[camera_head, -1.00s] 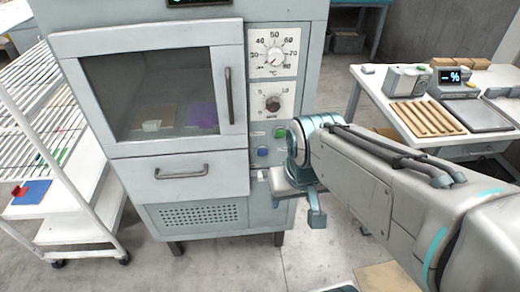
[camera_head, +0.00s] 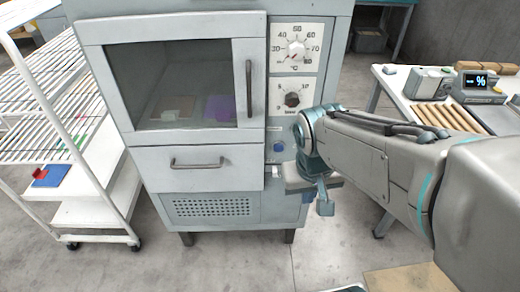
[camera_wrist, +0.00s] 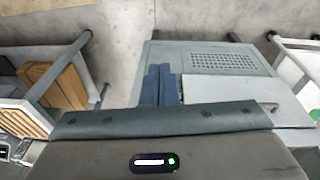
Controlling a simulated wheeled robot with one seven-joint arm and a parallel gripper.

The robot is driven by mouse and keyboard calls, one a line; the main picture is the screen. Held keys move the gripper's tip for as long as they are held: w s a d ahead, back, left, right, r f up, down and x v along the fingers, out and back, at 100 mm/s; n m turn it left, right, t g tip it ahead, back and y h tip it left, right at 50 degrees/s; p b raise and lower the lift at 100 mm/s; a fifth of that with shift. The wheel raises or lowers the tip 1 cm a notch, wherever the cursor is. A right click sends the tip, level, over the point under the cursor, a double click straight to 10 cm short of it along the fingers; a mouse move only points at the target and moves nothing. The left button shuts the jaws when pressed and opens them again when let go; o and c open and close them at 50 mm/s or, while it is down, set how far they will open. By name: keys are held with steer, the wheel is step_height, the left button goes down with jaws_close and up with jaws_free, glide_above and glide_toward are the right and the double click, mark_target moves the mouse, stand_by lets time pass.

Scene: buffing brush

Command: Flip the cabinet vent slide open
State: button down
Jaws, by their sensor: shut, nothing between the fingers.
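The grey cabinet (camera_head: 160,150) stands ahead with its windowed door and its drawer (camera_head: 205,168) closed. A small pale tab (camera_head: 277,171) low on the right panel, below the blue button (camera_head: 279,147), may be the vent slide; its position is unclear. My gripper (camera_head: 325,206) is just right of this tab, in front of the cabinet's lower right edge, apparently apart from it. In the wrist view its two blue fingers (camera_wrist: 159,72) are side by side, shut and empty, over the cabinet front. The arm's end hides part of the right panel.
A perforated vent grille (camera_head: 214,207) is under the drawer. Two dials (camera_head: 292,97) are higher on the right panel. A white wire rack (camera_head: 70,140) stands left, a table with wooden strips (camera_head: 440,116) right.

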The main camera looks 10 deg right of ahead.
steer(key=w+d+f+g+h+b, duration=0.1)
steer(key=w+f+g+h+b, duration=0.2)
steer(key=w+f, duration=0.4)
steer(key=n+t+h+b, duration=0.5)
steer(key=n+t+h, duration=0.4)
steer(key=t, duration=0.4)
glide_toward(272, 171)
steer(key=shift+m+h, duration=0.4)
steer(key=shift+h, duration=0.1)
steer(key=v, duration=0.4)
steer(key=shift+w+a+f, duration=0.1)
steer(key=shift+a, duration=0.25)
steer(key=x, duration=1)
steer(key=shift+d+p, duration=0.1)
steer(key=shift+p, duration=0.2)
